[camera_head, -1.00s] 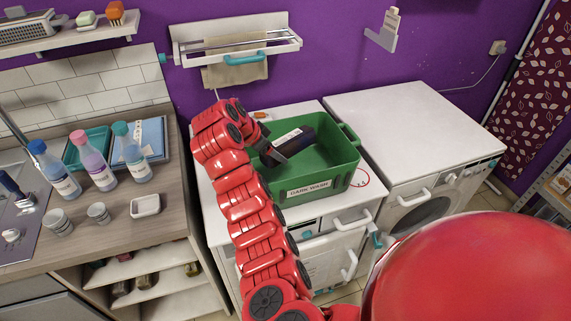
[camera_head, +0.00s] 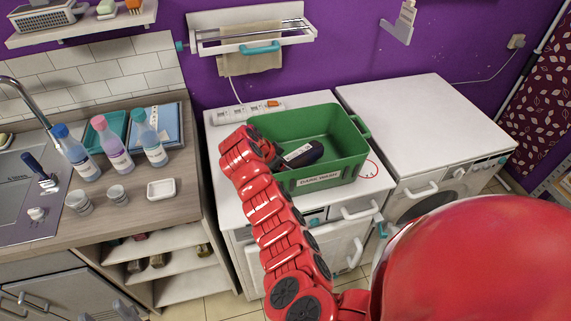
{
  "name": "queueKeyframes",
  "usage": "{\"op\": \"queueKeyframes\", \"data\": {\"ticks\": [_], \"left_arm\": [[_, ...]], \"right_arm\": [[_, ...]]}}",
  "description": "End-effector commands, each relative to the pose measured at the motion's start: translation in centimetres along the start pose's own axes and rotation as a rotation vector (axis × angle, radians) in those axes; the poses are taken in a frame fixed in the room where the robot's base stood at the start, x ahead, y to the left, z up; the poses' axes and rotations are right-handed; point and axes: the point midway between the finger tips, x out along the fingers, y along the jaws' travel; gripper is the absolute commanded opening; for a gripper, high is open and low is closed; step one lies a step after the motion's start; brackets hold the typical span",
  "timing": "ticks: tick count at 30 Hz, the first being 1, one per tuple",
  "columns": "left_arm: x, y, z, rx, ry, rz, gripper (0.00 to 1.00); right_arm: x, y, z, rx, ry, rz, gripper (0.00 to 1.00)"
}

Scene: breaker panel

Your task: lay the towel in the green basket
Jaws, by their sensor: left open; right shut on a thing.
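My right gripper (camera_head: 284,158), on the red arm reaching up from the bottom middle, is shut on the bundle's left end. The fingertips are mostly hidden by the wrist and bundle. I cannot tell whether the bundle touches the basket floor.
The basket, labelled "DARK WASH", stands on a white appliance (camera_head: 232,203) beside a white washing machine (camera_head: 430,130). A power strip (camera_head: 248,111) lies behind it. A beige cloth (camera_head: 250,63) hangs on the wall rack. Bottles (camera_head: 112,145) stand on the left counter.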

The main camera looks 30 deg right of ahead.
Motion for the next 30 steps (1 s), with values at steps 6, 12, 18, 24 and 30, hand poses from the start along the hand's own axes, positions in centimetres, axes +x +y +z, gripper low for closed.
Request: {"op": "queueKeyframes", "data": {"ticks": [6, 12, 18, 24, 30], "left_arm": [[-0.8, 0.0, 0.1, 0.000, 0.000, 0.000, 0.50], [-1.4, 0.1, 0.2, 0.000, 0.000, 0.000, 0.50], [-1.9, 0.1, 0.3, 0.000, 0.000, 0.000, 0.50], [-1.8, 0.1, 0.3, 0.000, 0.000, 0.000, 0.50], [-1.8, 0.1, 0.3, 0.000, 0.000, 0.000, 0.50]], "right_arm": [[0.5, 0.0, 0.3, 0.001, 0.001, 0.000, 0.00], [0.8, 0.1, 0.5, 0.000, 0.001, 0.000, 0.00], [1.0, 0.1, 0.8, -0.001, 0.000, 0.000, 0.00], [1.0, 0.1, 0.9, -0.004, -0.003, 0.002, 0.95], [1.1, 0.1, 1.0, -0.006, -0.004, 0.003, 1.00]]}}
